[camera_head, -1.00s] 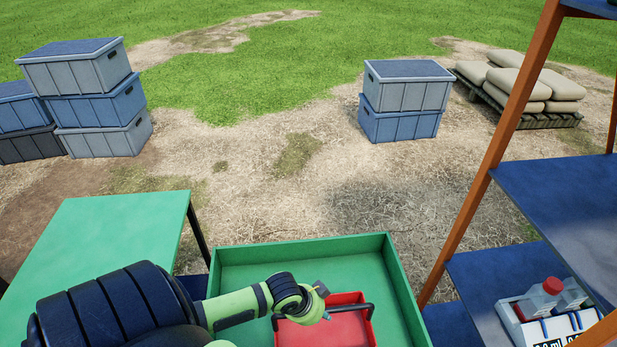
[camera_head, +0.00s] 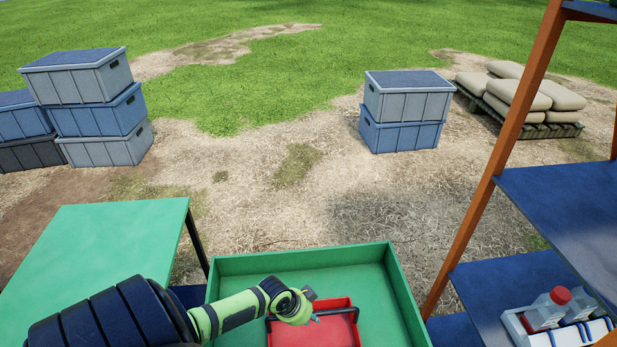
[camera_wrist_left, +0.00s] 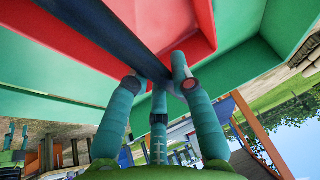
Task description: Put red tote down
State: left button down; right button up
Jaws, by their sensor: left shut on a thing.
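The red tote (camera_head: 315,333) is over or inside the green tray (camera_head: 245,288), low in the head view. Whether its base touches the tray floor cannot be seen. Its dark bar handle (camera_head: 337,311) spans the top. My left gripper (camera_head: 309,307) reaches in from the left and is shut on this handle. In the left wrist view, the fingers (camera_wrist_left: 160,84) close around the dark handle (camera_wrist_left: 103,36), with the red tote (camera_wrist_left: 197,36) and green tray (camera_wrist_left: 55,75) beyond. The tote's near end is cut off by the head view's lower edge. My right gripper is not in view.
A green table (camera_head: 115,240) stands left of the tray. A shelf rack with an orange post (camera_head: 487,180) and blue shelves stands close on the right, holding a white bottle rack (camera_head: 541,336). Stacked crates (camera_head: 405,108) and sacks on a pallet (camera_head: 545,129) are farther off.

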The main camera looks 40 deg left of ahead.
pick_arm(q)
jog(key=shift+f, duration=0.15)
jog(key=c, duration=1.1)
grip_release()
jog(key=shift+s+r, duration=0.1)
jog(key=shift+r, duration=0.35)
jog(key=p+v, duration=0.3)
jog(key=v, duration=0.8)
jog(key=shift+s+r, duration=0.15)
jog(key=shift+r, duration=0.1)
